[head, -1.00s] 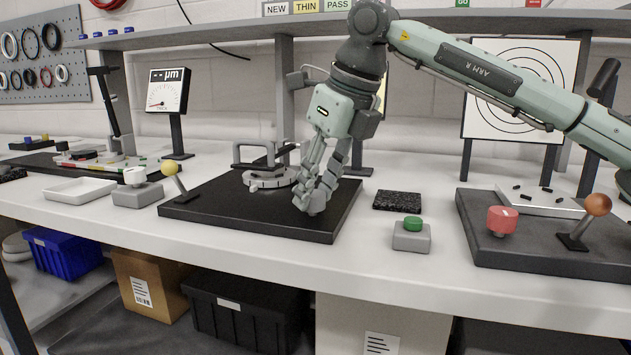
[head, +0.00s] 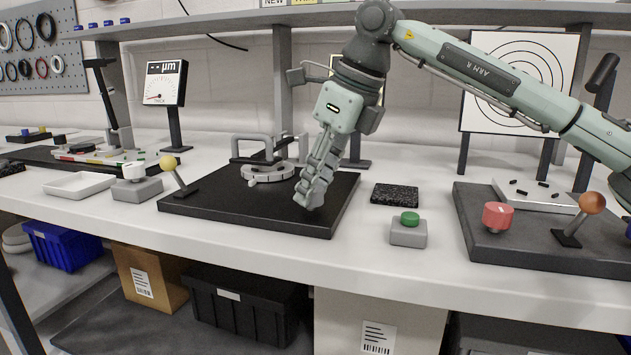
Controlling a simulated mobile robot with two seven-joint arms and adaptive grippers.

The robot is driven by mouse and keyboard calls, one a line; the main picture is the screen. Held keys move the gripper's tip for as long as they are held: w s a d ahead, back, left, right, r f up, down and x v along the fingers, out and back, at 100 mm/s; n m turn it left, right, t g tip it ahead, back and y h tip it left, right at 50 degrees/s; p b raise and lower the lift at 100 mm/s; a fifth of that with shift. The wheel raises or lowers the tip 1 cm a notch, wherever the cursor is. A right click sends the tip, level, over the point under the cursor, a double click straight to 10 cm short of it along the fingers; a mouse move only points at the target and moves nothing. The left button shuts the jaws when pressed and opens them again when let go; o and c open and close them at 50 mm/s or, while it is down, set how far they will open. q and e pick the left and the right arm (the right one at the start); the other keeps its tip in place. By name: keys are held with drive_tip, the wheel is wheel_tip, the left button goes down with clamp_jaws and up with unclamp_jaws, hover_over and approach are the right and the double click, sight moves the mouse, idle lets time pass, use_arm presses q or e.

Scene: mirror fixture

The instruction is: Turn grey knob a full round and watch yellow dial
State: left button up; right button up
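My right gripper (head: 309,192) points down over the front right part of a black base plate (head: 240,213). Its fingertips are low, close to the plate, where a small grey knob would sit. The knob is hidden by the fingers or blends with them, so I cannot tell whether they grip it. A dark stand (head: 357,162) rises behind the gripper. Its display is almost wholly covered by my arm, so no yellow dial face or pointer can be read. My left gripper is not in view.
A grey ring fixture (head: 268,172) stands on the plate, left of the gripper. A yellow-ball lever (head: 169,163) is at its left edge. A white µm gauge (head: 164,83) stands back left. A green button (head: 409,218) and a red knob (head: 497,215) are at right.

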drive_tip(key=o, duration=0.4)
drive_tip(key=v, duration=1.2)
